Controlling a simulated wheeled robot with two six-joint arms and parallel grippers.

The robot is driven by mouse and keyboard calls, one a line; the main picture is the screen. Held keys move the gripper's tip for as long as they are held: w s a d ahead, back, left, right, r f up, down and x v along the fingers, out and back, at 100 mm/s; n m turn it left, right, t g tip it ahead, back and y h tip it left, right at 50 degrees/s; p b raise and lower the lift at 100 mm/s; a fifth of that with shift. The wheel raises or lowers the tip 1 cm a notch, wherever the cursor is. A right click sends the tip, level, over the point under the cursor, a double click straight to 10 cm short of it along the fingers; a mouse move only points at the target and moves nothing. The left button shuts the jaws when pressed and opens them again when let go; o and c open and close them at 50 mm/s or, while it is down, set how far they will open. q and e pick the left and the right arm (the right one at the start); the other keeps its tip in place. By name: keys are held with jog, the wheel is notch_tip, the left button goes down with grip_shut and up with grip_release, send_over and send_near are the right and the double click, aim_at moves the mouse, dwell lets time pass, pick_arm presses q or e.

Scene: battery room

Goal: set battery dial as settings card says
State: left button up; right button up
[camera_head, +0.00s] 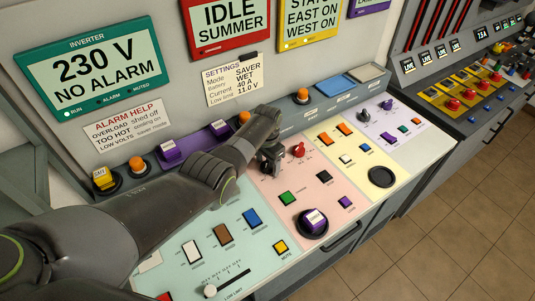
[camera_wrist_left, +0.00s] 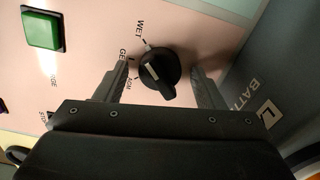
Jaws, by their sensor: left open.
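The settings card (camera_head: 234,82) on the back wall reads Mode SAVER, Battery WET, Current 40 A, Low limit 11.0 V. The battery dial (camera_wrist_left: 160,72) is a black knob with a white line on the pink panel. Labels WET, GEL and AGM run down its left side in the left wrist view; I cannot tell for certain which one it points at. My left gripper (camera_head: 271,165) is over the pink panel and hides the dial in the head view. Its fingers (camera_wrist_left: 158,92) are open, one on each side of the knob, with gaps showing. My right gripper is not in view.
A red knob (camera_head: 299,150) stands just right of my left gripper. The inverter display (camera_head: 92,68) reads 230 V, NO ALARM. My left arm covers part of the panel.

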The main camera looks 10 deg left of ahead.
aim_at(267, 162)
pick_arm(q)
notch_tip(267, 162, up, 5)
jog(key=shift+r+p, duration=0.15)
jog(key=shift+p, duration=0.4)
notch_tip(267, 162, up, 12)
jog(key=b, duration=0.2)
